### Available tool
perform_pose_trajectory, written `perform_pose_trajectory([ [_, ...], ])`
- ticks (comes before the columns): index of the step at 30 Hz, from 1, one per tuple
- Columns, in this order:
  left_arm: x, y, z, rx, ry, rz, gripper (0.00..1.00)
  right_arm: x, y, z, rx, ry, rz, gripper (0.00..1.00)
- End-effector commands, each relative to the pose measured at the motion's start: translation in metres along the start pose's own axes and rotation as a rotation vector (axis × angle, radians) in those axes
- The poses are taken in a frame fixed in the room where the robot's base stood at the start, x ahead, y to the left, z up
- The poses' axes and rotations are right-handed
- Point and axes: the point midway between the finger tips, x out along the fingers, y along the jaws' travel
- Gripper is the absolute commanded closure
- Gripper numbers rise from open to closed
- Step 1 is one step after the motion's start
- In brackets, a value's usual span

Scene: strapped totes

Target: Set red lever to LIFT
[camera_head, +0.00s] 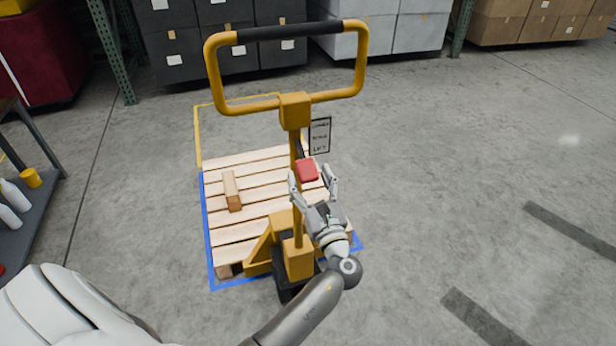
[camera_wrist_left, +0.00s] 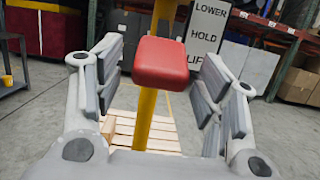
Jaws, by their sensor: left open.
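The red lever knob (camera_head: 307,170) sits on the right side of the yellow pallet jack's upright post (camera_head: 296,150). My left gripper (camera_head: 312,180) is open, with its fingers on either side of the knob and apart from it. In the left wrist view the knob (camera_wrist_left: 161,62) shows between the two open fingers (camera_wrist_left: 160,90), with a gap on each side. A label sign (camera_wrist_left: 210,40) beside the post reads LOWER, HOLD, LIFT from top to bottom; the knob hides part of the scene behind it. My right gripper is not in view.
The jack's yellow loop handle (camera_head: 362,60) rises above the knob. A wooden pallet (camera_head: 250,192) with a wooden block (camera_head: 232,190) lies inside a blue floor outline. A dark shelf with bottles (camera_head: 40,210) stands at left. Open floor (camera_head: 450,180) lies at right.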

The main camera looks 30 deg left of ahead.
Motion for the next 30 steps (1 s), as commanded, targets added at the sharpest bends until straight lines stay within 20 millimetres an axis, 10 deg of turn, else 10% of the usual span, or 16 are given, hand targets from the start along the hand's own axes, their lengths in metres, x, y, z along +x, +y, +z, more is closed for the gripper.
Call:
perform_pose_trajectory([
  [15, -0.098, 0.001, -0.002, 0.001, 0.005, 0.000, 0.36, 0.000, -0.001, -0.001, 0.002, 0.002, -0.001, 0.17],
  [30, -0.107, 0.001, -0.001, 0.001, 0.003, 0.000, 0.36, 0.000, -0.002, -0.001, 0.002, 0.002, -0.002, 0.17],
])
